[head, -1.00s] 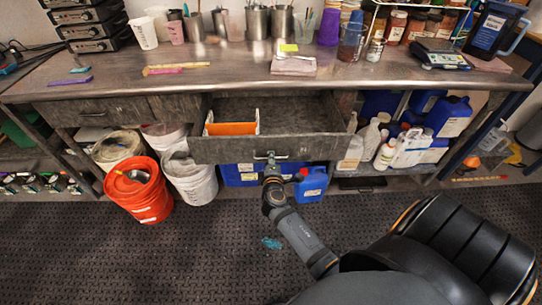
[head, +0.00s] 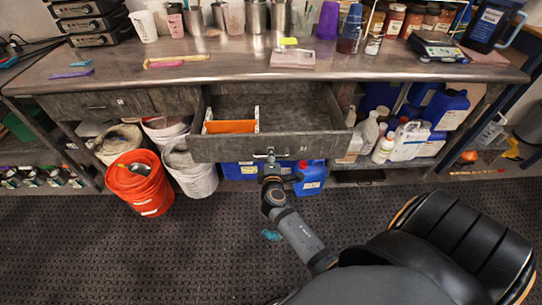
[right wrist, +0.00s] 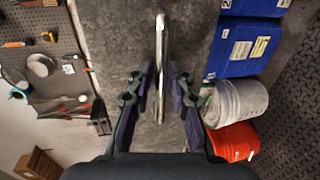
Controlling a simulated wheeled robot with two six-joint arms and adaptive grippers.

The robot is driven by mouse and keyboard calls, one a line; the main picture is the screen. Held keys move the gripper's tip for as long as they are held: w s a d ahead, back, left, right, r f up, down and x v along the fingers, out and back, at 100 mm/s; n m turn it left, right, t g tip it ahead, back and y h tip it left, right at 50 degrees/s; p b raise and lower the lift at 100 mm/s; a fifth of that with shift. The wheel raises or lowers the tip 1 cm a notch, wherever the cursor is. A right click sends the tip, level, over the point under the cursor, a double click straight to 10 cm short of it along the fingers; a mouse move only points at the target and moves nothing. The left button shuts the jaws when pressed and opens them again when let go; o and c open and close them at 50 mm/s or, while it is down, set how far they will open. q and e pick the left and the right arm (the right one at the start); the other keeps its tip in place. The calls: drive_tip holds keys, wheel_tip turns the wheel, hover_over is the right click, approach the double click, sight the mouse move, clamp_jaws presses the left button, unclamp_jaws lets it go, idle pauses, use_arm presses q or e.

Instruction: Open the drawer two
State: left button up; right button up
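The grey metal drawer (head: 225,150) under the workbench stands pulled out, seen from above. Its front carries a metal bar handle (head: 284,154) and a small label too small to read surely. My right gripper (head: 270,158) is at the handle. In the right wrist view the handle (right wrist: 160,50) runs between the two dark fingers (right wrist: 161,85), which are closed in around it. Inside the drawer is an orange piece with white ends (head: 231,126); the rest of the drawer looks empty. My left gripper is not in view.
A shut drawer (head: 95,105) sits to the left. An orange bucket (head: 145,190) and white buckets (head: 190,178) stand on the floor below left. A blue canister (head: 311,180) and several bottles (head: 383,146) are below right.

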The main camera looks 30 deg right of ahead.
drive_tip(key=shift+s+a, duration=0.25)
drive_tip(key=shift+s, duration=0.1)
drive_tip(key=v, duration=0.6)
drive_tip(key=shift+s+a, duration=0.15)
drive_tip(key=shift+s, duration=0.15)
drive_tip(key=shift+r, duration=0.1)
drive_tip(key=s+a+f+m+g+y+p, duration=0.15)
drive_tip(key=s+f, duration=0.25)
drive_tip(key=f, duration=0.5)
drive_tip(key=s+a+f+m+g+y+p, duration=0.1)
drive_tip(key=s+a+f+g+y+p, duration=0.2)
drive_tip(key=f, duration=0.5)
drive_tip(key=s+f+m+g+y+p, duration=0.1)
drive_tip(key=s+f+g, duration=0.1)
drive_tip(key=s+f, duration=0.5)
drive_tip(key=s+d+f+m+g+y+p, duration=0.1)
drive_tip(key=s+f+m, duration=0.3)
drive_tip(key=s, duration=0.7)
drive_tip(key=s+d+f+m+g+y+p, duration=0.1)
drive_tip(key=s+f+m+g, duration=0.3)
drive_tip(key=s+f, duration=0.4)
drive_tip(key=s+d+p, duration=0.1)
drive_tip(key=s, duration=0.3)
drive_tip(key=shift+s+p, duration=0.2)
drive_tip(key=shift+p, duration=0.2)
